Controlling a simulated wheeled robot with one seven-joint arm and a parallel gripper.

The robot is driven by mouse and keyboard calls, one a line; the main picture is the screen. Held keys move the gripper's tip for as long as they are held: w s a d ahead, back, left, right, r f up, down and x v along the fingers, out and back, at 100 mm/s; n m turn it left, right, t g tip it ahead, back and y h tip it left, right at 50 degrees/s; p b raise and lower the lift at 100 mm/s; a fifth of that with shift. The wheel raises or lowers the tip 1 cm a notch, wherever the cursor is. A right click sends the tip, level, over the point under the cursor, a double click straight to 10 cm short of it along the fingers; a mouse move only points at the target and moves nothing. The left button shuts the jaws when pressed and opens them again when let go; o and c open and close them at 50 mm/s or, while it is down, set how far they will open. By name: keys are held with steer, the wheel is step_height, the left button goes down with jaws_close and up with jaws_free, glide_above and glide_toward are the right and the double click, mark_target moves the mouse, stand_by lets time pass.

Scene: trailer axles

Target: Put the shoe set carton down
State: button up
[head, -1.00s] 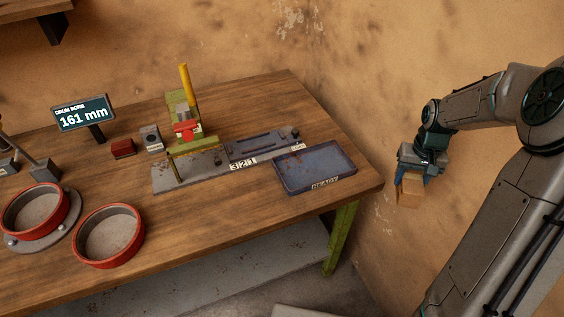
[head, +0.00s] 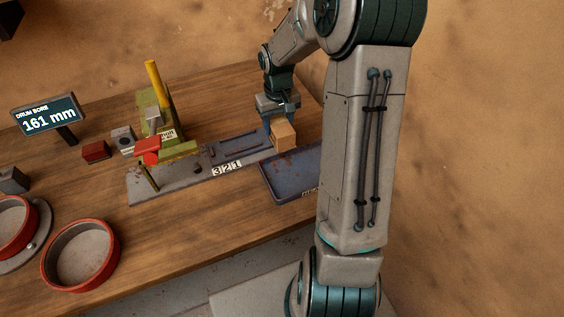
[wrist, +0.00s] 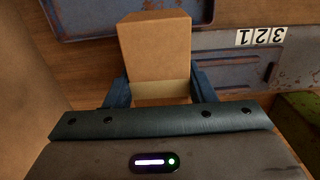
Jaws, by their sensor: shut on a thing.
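The shoe set carton is a small plain brown cardboard box (head: 283,135). My gripper (head: 281,122) is shut on it, with blue fingers on both sides. In the head view the carton appears over the back edge of the blue READY tray (head: 275,185), near the right end of the grey plate. In the wrist view the carton (wrist: 155,48) sits between the fingers, and part of the tray (wrist: 90,15) shows behind it. I cannot tell its exact height above the bench. My arm hides the tray's right part.
The grey plate (head: 160,188) with markers 3 2 1 lies left of the tray. Red-rimmed drums (head: 80,255) and a 161 mm display (head: 48,115) are farther left. Bare wood (head: 185,235) lies in front.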

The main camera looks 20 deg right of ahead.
steer(key=shift+s+d+r+n, duration=0.15)
steer(key=shift+s+d+n, duration=0.1)
steer(key=shift+d+n, duration=0.05)
steer(key=s+d+r+n+b, duration=0.15)
steer(key=s+n+b, duration=0.25)
steer(key=s+n, duration=0.65)
steer(key=s+d+r+n+b, duration=0.15)
steer(key=s+n+b, duration=0.35)
steer(key=s+n, duration=0.55)
steer(key=n+p, duration=0.1)
glide_above(304, 172)
step_height(304, 172, down, 6)
steer(key=shift+f, duration=2.1)
steer(key=shift+f, duration=0.15)
steer(key=o, duration=1.4)
